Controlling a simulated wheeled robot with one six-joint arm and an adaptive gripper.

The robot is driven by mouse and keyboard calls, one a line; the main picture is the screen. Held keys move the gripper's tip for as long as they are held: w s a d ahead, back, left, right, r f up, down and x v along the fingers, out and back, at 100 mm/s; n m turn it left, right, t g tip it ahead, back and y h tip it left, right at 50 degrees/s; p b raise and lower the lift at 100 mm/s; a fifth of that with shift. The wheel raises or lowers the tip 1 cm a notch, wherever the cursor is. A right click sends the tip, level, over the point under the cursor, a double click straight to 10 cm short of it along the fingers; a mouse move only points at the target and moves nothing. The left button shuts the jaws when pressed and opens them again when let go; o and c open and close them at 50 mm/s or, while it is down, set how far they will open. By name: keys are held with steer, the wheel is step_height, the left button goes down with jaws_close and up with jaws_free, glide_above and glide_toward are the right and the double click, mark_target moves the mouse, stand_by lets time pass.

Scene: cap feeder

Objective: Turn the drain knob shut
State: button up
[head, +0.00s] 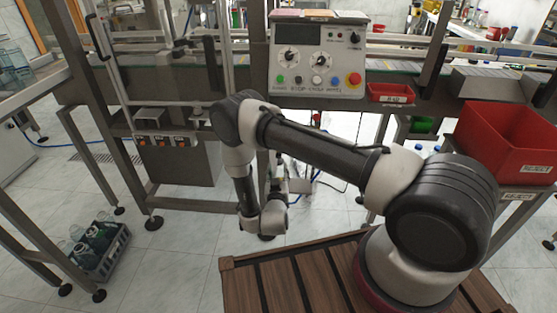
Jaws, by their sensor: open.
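A control panel (318,60) stands at the back centre in the head view, with two black dials, the left dial (289,55) and the right dial (320,58), and a row of buttons below them. I cannot pick out a knob marked as the drain knob. My gripper (281,168) is low in the middle of the view, below the panel and apart from it. It is small and partly hidden behind my wrist. It is open, and I see nothing held in it.
A conveyor frame runs across the back. A red emergency button (354,79) is on the panel. A small red bin (391,94) hangs right of it, and a large red bin (513,140) stands at right. A bottle crate (101,250) sits on the floor at left.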

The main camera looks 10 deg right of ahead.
steer(key=x, duration=0.7)
steer(key=shift+w, duration=0.35)
jaws_close()
